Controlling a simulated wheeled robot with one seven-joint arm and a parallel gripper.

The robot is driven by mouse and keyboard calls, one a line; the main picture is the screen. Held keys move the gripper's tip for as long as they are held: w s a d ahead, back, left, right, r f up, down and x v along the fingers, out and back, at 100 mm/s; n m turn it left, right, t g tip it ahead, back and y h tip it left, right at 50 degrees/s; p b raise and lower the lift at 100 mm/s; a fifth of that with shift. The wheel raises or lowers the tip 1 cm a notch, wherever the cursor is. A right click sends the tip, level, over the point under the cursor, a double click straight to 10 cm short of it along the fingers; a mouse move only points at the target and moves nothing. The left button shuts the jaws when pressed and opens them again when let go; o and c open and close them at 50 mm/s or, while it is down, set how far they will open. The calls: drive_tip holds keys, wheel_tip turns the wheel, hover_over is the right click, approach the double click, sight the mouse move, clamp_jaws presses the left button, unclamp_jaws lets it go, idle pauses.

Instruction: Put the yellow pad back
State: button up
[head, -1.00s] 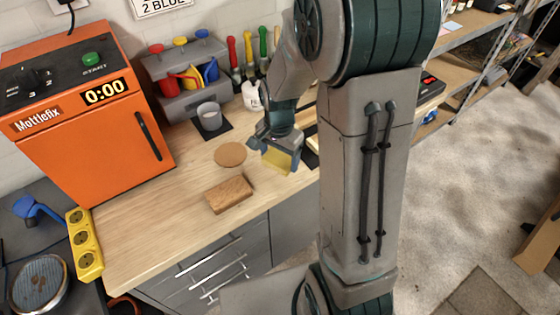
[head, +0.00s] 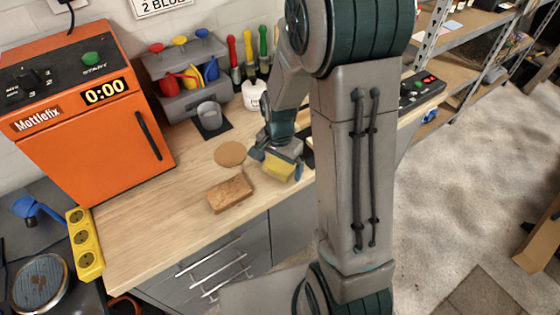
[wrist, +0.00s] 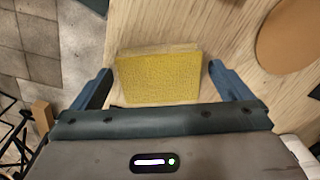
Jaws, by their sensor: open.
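The yellow pad (head: 278,170) is near the front edge of the wooden worktop, right of the round brown disc. In the wrist view the pad (wrist: 160,78) shows a broad textured face and lies between the two blue fingers. My gripper (head: 276,163) is open around it, with a visible gap between each finger and the pad. Whether the pad touches the worktop under it is hard to tell.
A wooden block (head: 230,193) lies left of my gripper, with the round brown disc (head: 230,154) behind it. A grey cup (head: 210,115) stands on a dark mat farther back. The orange oven (head: 95,115) fills the left. The worktop's front left is clear.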

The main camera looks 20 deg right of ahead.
sight(280, 165)
wheel_tip(280, 165, up, 12)
drive_tip(key=r, duration=0.1)
drive_tip(key=s+r+n+t, duration=0.1)
drive_tip(key=s+r+n, duration=0.1)
drive_tip(key=s+n, duration=0.3)
drive_tip(key=s+r+n+t, duration=0.2)
drive_tip(key=s+n, duration=0.3)
drive_tip(key=s, duration=0.4)
drive_tip(key=shift+v, duration=0.8)
drive_tip(key=shift+d, duration=0.15)
